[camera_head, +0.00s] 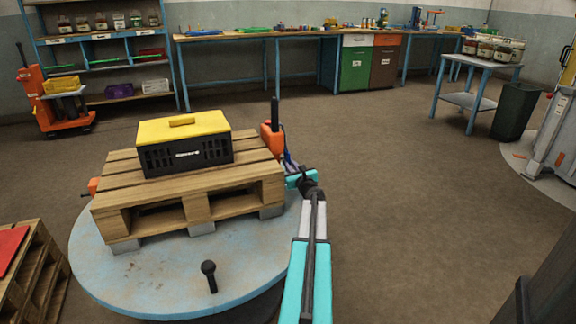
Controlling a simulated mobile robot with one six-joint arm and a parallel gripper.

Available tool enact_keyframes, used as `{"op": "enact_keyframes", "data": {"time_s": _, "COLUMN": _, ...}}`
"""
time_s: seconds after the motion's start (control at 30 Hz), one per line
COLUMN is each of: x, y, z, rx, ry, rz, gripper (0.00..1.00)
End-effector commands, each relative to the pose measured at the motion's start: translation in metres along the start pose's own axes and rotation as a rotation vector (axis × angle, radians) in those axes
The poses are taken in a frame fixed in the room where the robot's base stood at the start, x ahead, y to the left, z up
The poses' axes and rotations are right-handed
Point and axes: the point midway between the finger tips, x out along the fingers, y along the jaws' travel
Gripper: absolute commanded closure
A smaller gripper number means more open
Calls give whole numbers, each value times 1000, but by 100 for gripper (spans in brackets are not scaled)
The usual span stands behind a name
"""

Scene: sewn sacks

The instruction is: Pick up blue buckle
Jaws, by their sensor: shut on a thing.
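My arm reaches up from the bottom of the head view to the right corner of the wooden pallet. My gripper (290,168) is small and partly hidden behind my wrist joints there. It is shut on a small blue thing (287,157), apparently the blue buckle, beside an orange fitting (272,139) with a black post. The buckle's outline and the exact grasp are too small to make out.
The wooden pallet (265,190) stands on a round blue table (125,283) with a black knob (209,275). A yellow-lidded black crate (187,156) sits on the pallet. A workbench (225,37) lines the back. Open floor lies to the right.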

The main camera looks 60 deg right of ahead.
Motion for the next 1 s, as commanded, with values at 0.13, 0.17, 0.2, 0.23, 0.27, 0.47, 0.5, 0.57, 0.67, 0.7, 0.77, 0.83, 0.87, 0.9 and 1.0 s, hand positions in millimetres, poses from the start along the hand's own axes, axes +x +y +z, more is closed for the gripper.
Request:
{"op": "enact_keyframes", "data": {"time_s": 0.13, "x": 2, "y": -31, "z": 0, "rx": 0, "ry": 0, "rz": -2, "gripper": 100}}
{"op": "enact_keyframes", "data": {"time_s": 0.17, "x": 2, "y": -38, "z": -1, "rx": 0, "ry": 0, "rz": -3, "gripper": 100}}
{"op": "enact_keyframes", "data": {"time_s": 0.2, "x": 2, "y": -47, "z": -2, "rx": 0, "ry": 0, "rz": -2, "gripper": 100}}
{"op": "enact_keyframes", "data": {"time_s": 0.23, "x": 2, "y": -53, "z": -2, "rx": 0, "ry": 0, "rz": -2, "gripper": 100}}
{"op": "enact_keyframes", "data": {"time_s": 0.27, "x": 2, "y": -60, "z": -3, "rx": 1, "ry": 0, "rz": -2, "gripper": 100}}
{"op": "enact_keyframes", "data": {"time_s": 0.47, "x": 2, "y": -104, "z": -7, "rx": 0, "ry": 0, "rz": -1, "gripper": 100}}
{"op": "enact_keyframes", "data": {"time_s": 0.5, "x": 2, "y": -111, "z": -7, "rx": 0, "ry": 0, "rz": -1, "gripper": 100}}
{"op": "enact_keyframes", "data": {"time_s": 0.57, "x": 2, "y": -123, "z": -8, "rx": 0, "ry": 0, "rz": -2, "gripper": 100}}
{"op": "enact_keyframes", "data": {"time_s": 0.67, "x": 2, "y": -138, "z": -9, "rx": 1, "ry": -1, "rz": 0, "gripper": 100}}
{"op": "enact_keyframes", "data": {"time_s": 0.7, "x": 1, "y": -143, "z": -10, "rx": 1, "ry": -1, "rz": -1, "gripper": 100}}
{"op": "enact_keyframes", "data": {"time_s": 0.77, "x": 1, "y": -150, "z": -11, "rx": 1, "ry": 0, "rz": -1, "gripper": 100}}
{"op": "enact_keyframes", "data": {"time_s": 0.83, "x": 1, "y": -156, "z": -11, "rx": 1, "ry": 0, "rz": 0, "gripper": 100}}
{"op": "enact_keyframes", "data": {"time_s": 0.87, "x": 1, "y": -158, "z": -11, "rx": 1, "ry": -1, "rz": 0, "gripper": 100}}
{"op": "enact_keyframes", "data": {"time_s": 0.9, "x": 1, "y": -160, "z": -12, "rx": 0, "ry": -1, "rz": 1, "gripper": 100}}
{"op": "enact_keyframes", "data": {"time_s": 1.0, "x": 0, "y": -163, "z": -12, "rx": 0, "ry": -1, "rz": 1, "gripper": 100}}
